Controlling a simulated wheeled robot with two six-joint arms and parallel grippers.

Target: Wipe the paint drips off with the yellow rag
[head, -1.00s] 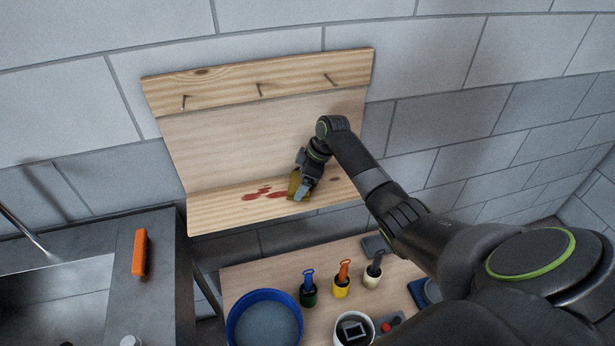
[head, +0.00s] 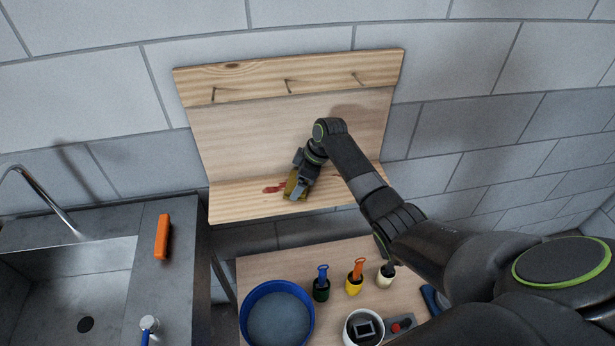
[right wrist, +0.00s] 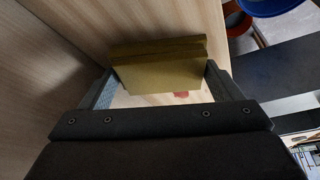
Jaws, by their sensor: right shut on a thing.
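The yellow rag (head: 293,189) is a folded pad held in my right gripper (head: 299,187), at the lower shelf board (head: 235,205) of the wooden rack. The rag also shows between the fingers in the right wrist view (right wrist: 158,68). Red paint drips (head: 273,188) lie on the board just left of the rag. A small red patch (right wrist: 181,94) shows below the rag in the right wrist view. The gripper hides the board right behind it. My left gripper is not in view.
A table below holds a blue basin (head: 277,318), several small paint pots (head: 354,283) and a white pot (head: 362,328). A sink (head: 60,280) with an orange block (head: 162,236) beside it stands at left. Nails (head: 288,86) stick out of the upper board.

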